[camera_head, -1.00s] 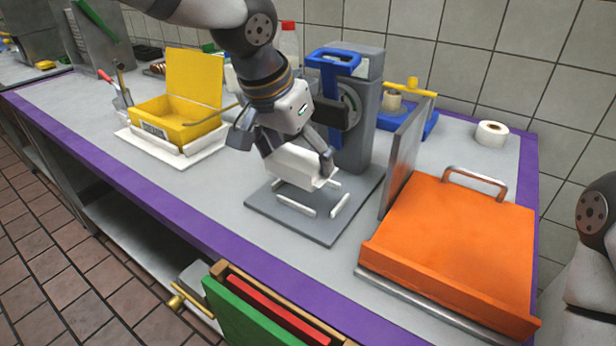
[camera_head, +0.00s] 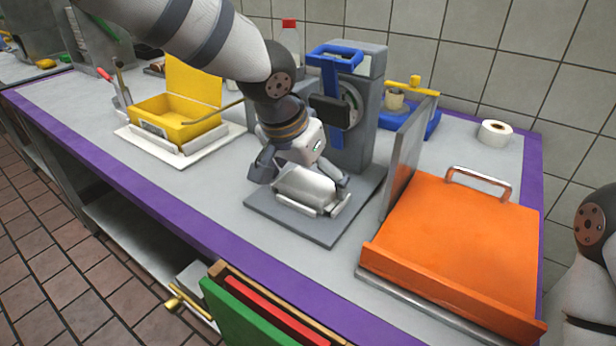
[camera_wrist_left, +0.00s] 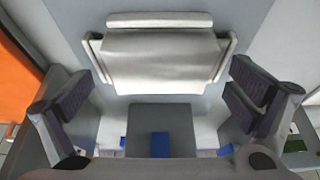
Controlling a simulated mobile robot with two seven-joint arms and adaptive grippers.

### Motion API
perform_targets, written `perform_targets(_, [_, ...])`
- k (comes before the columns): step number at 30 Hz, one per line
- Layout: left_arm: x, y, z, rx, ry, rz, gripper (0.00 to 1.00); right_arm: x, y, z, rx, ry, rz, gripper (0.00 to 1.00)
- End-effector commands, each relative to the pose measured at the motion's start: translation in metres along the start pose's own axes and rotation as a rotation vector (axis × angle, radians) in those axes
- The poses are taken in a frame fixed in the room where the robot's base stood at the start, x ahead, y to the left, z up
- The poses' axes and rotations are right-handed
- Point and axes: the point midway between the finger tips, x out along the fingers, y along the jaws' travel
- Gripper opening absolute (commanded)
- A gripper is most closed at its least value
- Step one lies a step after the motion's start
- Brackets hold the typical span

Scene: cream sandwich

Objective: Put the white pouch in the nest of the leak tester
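The white pouch (camera_head: 305,184) lies low over the grey base plate (camera_head: 318,236) of the leak tester (camera_head: 362,120), among the white rails of the nest. In the left wrist view the pouch (camera_wrist_left: 160,58) sits between a far rail (camera_wrist_left: 160,19) and two side rails; its near edge shows no rail. My left gripper (camera_head: 301,178) is just above the pouch. Its fingers (camera_wrist_left: 165,98) are spread wide, one on each side, with gaps to the pouch. My right gripper is out of view; only part of the right arm shows at the right edge.
An orange lidded box (camera_head: 455,245) with a metal handle stands right of the plate, beside an upright grey panel (camera_head: 404,155). A yellow open box (camera_head: 180,120) stands on a white tray at left. A tape roll (camera_head: 494,133) lies at back right. The counter left of the plate is clear.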

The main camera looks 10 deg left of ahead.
Motion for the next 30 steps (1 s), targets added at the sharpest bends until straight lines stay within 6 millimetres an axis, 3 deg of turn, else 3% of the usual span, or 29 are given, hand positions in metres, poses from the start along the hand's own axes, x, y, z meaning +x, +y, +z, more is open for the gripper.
perform_targets(7, [-0.005, 0.0, -0.002, 0.0, 0.002, 0.001, 1.0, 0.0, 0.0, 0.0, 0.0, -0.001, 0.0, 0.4])
perform_targets(15, [-0.078, 0.0, -0.004, 0.001, 0.012, -0.003, 1.0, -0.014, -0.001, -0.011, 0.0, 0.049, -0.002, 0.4])
perform_targets(21, [-0.113, -0.001, -0.002, -0.001, 0.001, 0.0, 1.0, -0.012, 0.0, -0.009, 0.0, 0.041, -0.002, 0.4])
perform_targets(30, [-0.123, 0.0, -0.001, 0.0, -0.002, 0.001, 1.0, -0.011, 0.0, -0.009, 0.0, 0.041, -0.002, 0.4])
